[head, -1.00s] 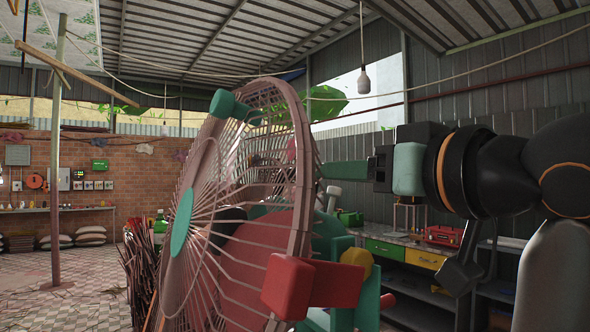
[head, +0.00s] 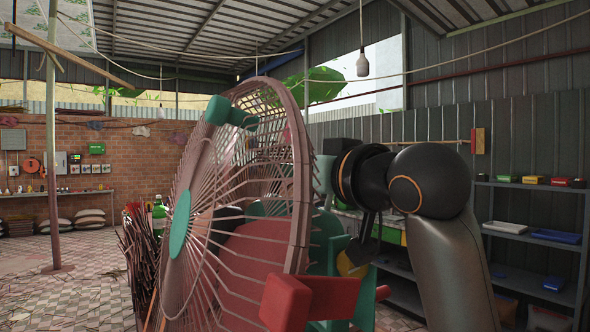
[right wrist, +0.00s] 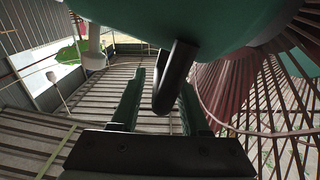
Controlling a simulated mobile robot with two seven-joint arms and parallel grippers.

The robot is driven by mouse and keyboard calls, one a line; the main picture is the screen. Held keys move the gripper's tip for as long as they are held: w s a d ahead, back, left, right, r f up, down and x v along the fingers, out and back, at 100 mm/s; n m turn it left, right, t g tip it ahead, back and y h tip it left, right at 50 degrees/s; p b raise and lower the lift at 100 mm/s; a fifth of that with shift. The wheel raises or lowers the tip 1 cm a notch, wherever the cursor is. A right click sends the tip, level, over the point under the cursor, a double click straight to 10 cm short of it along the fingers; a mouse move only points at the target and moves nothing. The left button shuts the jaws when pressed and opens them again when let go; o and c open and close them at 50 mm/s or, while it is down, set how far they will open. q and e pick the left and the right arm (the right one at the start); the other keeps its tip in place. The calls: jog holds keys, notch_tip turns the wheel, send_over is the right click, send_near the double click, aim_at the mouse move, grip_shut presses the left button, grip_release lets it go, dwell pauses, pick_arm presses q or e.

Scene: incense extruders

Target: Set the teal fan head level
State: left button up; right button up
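The fan head has a large pinkish wire cage (head: 300,190) with a teal hub disc (head: 180,224), facing left in the head view. The front of the cage leans right toward its top. A teal housing (right wrist: 180,22) fills the top of the right wrist view, with the cage wires to its right. A dark bent rod (right wrist: 175,80) hangs from the housing. My right gripper (right wrist: 160,105) is open, with the rod between its fingers; I cannot tell whether they touch it. In the head view the cage hides its fingers. My left gripper is out of view.
A bundle of dark sticks (head: 138,255) stands left of the fan. Blue-grey shelves (head: 525,230) stand at the right wall.

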grip_shut()
dwell(1.2)
